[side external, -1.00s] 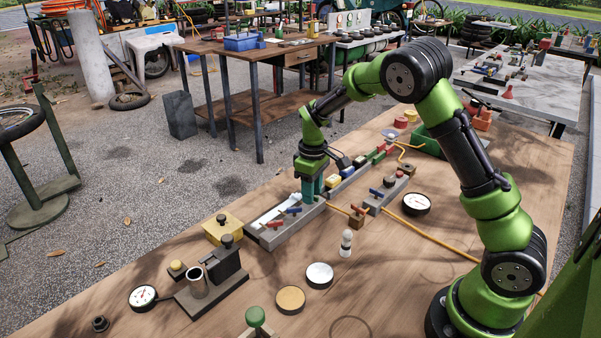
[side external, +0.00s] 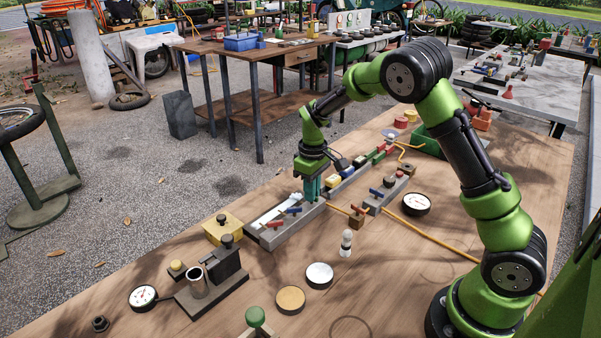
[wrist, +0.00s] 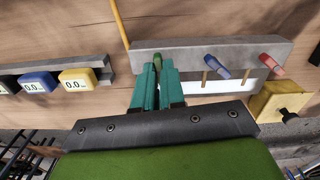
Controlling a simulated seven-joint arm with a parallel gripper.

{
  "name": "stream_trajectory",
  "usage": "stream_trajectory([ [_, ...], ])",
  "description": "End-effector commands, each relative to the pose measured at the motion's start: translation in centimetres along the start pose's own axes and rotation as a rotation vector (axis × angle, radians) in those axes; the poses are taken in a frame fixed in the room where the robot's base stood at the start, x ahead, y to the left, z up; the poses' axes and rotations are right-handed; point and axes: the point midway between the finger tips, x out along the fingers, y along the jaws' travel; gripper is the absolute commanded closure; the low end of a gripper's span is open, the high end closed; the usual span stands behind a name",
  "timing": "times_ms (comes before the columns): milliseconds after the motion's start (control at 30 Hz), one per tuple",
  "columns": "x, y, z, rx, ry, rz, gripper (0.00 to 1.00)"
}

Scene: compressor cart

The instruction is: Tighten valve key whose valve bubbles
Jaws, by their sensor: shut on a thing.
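A grey manifold block (side external: 262,238) with a pale trough lies on the wooden bench; it also spans the top of the wrist view (wrist: 190,54). A blue valve key (wrist: 216,65) and a red valve key (wrist: 271,62) stand on it. They also show as blue (side external: 293,210) and red (side external: 272,224) in the side view. My gripper (wrist: 157,70) points down at the block's far end, its teal fingers shut on a green valve key (wrist: 157,60). Only the green key's tip shows; the side view hides it.
A yellow box with a dark knob (side external: 222,229) sits beside the block. Blue and yellow boxes reading 0.0 (wrist: 78,80) stand on a neighbouring grey rail. A small white-and-black figure-like piece (side external: 346,243), dials and a yellow hose (side external: 430,232) lie nearby. The bench front is partly clear.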

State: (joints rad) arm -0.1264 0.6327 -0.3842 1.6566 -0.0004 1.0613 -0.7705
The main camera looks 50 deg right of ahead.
Motion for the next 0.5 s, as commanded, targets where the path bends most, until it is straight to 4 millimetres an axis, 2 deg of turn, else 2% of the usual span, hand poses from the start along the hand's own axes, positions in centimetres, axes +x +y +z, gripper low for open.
stream_trajectory([
  [500, -0.03, 0.01, 0.01, 0.443, -0.001, 0.0, 1.0],
])
